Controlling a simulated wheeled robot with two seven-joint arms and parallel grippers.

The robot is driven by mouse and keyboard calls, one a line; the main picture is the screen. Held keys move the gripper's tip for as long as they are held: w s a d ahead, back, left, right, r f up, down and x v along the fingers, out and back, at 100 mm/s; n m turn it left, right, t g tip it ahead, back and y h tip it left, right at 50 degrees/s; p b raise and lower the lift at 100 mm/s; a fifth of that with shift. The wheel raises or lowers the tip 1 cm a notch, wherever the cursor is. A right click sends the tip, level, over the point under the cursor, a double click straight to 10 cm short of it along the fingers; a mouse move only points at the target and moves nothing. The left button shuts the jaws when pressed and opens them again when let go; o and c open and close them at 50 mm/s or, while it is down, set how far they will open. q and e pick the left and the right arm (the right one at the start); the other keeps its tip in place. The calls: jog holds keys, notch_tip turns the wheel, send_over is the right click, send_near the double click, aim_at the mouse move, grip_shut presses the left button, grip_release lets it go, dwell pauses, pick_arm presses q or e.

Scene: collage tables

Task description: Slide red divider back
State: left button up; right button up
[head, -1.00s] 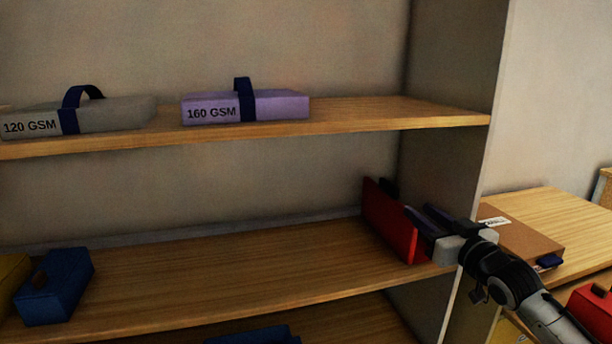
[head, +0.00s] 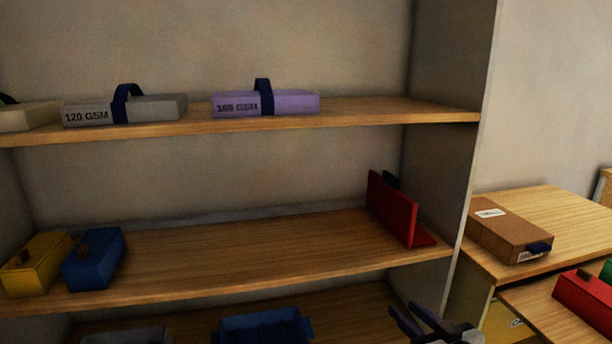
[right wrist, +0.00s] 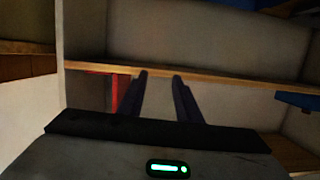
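The red divider (head: 393,208) stands upright on the middle shelf (head: 240,253), near its right end and close to the right side panel. A dark piece shows behind its top. My right gripper (head: 418,318) is at the bottom right of the head view, below the middle shelf's front edge and apart from the divider. Its two fingers are spread with nothing between them. In the right wrist view the open fingers (right wrist: 160,85) point toward the shelf, and a red strip of the divider (right wrist: 115,92) shows left of them. My left gripper is not in view.
Yellow (head: 36,264) and blue (head: 94,258) boxes sit at the middle shelf's left end. Strapped paper packs, including a purple one (head: 290,103), lie on the upper shelf. A brown box (head: 507,230) is on the right table. The middle shelf's centre is clear.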

jog(key=s+a+f+g, duration=0.1)
jog(key=s+f+g, duration=0.1)
jog(key=s+f, duration=0.6)
jog(key=s+a+f+g+h, duration=0.1)
jog(key=s+f, duration=0.6)
jog(key=s, duration=0.7)
jog(key=s+a+f+m+g, duration=0.1)
jog(key=s+a+f+g, duration=0.2)
jog(key=s+f, duration=0.5)
jog(key=s, duration=0.4)
jog(key=shift+f+h, duration=0.35)
jog(key=shift+h, duration=0.05)
